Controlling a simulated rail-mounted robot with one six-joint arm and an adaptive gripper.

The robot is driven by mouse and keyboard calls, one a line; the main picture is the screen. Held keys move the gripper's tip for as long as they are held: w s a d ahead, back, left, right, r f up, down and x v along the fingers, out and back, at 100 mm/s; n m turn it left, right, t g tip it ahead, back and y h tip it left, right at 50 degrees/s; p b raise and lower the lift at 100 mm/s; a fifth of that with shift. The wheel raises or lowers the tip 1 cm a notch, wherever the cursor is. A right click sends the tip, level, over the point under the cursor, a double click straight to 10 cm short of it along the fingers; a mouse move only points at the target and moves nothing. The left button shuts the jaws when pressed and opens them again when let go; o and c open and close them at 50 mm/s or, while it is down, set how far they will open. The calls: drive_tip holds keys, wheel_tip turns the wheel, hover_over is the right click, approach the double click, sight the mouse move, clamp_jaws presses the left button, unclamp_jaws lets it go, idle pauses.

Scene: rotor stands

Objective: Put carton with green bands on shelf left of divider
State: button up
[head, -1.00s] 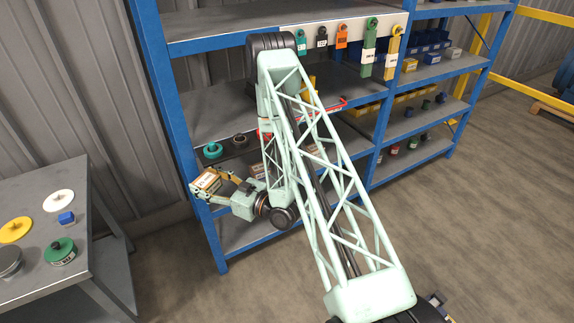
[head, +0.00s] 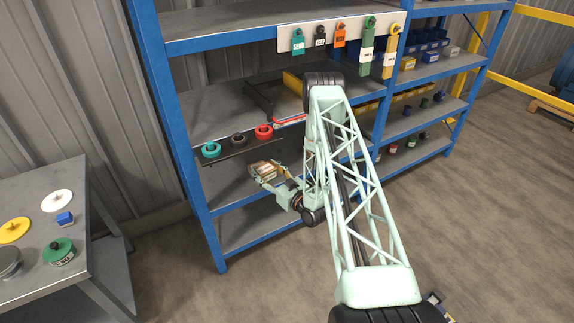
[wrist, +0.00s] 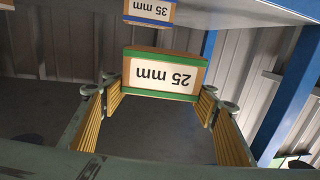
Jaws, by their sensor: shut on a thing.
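The carton with green bands (wrist: 165,75) is between the fingers of my gripper (wrist: 160,95) in the wrist view. Its white label reads "25 mm" upside down. In the head view the held carton (head: 264,170) is a small tan box in my gripper (head: 268,178), in front of the blue rack's left bay, below the strip with rings. It looks clear of the shelf boards. The shelf (head: 215,115) above has a grey deck. I cannot make out a divider for certain; my arm hides part of the rack.
A dark strip (head: 225,153) carries teal, dark and red rings. Blue posts (head: 190,185) bound the bay. A side table (head: 35,275) holds discs. The floor at left centre is clear.

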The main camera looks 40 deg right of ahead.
drive_tip(key=s+d+f+m+h, duration=0.1)
drive_tip(key=d+f, duration=0.3)
drive_tip(key=d, duration=0.6)
drive_tip(key=shift+s+m+h, duration=0.3)
drive_tip(key=shift+m+h, duration=0.1)
drive_tip(key=shift+h, duration=0.3)
drive_tip(key=shift+w+f, duration=0.1)
drive_tip(key=w+d, duration=0.3)
drive_tip(key=w+d+f+b, duration=0.1)
drive_tip(key=w+d, duration=0.2)
drive_tip(key=w+d+b, duration=0.1)
drive_tip(key=w+d, duration=0.2)
drive_tip(key=w, duration=0.1)
drive_tip(key=shift+d+f, duration=0.15)
drive_tip(key=shift+d, duration=0.25)
drive_tip(key=shift+w+d+f+b, duration=0.1)
drive_tip(key=shift+w+d+b, duration=0.25)
drive_tip(key=shift+w+b, duration=0.05)
drive_tip(key=shift+w+d+f+b, duration=0.15)
drive_tip(key=shift+f+b, duration=0.2)
drive_tip(key=shift+f, duration=0.45)
drive_tip(key=shift+w+d+f+b, duration=0.15)
drive_tip(key=shift+f+b, duration=0.2)
drive_tip(key=shift+f, duration=0.4)
drive_tip(key=shift+f, duration=0.2)
drive_tip(key=o, duration=0.9)
